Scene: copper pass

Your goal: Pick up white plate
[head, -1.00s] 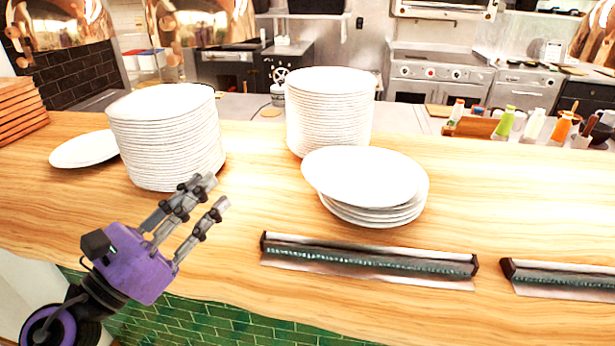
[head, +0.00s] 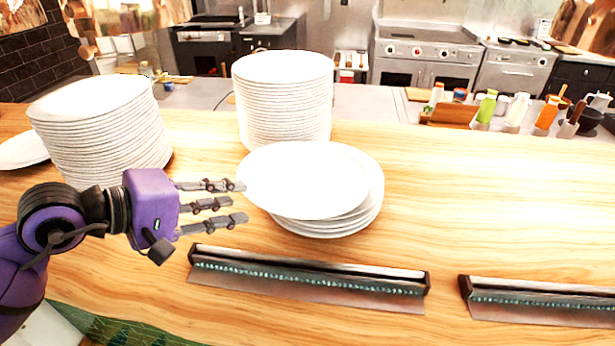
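A white plate (head: 303,180) lies on top of a short stack of white plates (head: 330,226) on the wooden counter. The top plate sits off-centre and overhangs the stack to the left. My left gripper (head: 238,202) comes in from the left, with its three fingers straight, apart and pointing right. It is open and empty. Its fingertips are right beside the left rim of the short stack; I cannot tell whether they touch it. My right gripper is not in view.
Tall plate stacks stand at the left (head: 100,135) and behind (head: 284,105). A single plate (head: 22,150) lies at the far left. Two dark-edged strips (head: 305,280) (head: 545,300) lie along the front. Bottles (head: 487,108) stand at the back right. The counter (head: 470,200) right of the short stack is clear.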

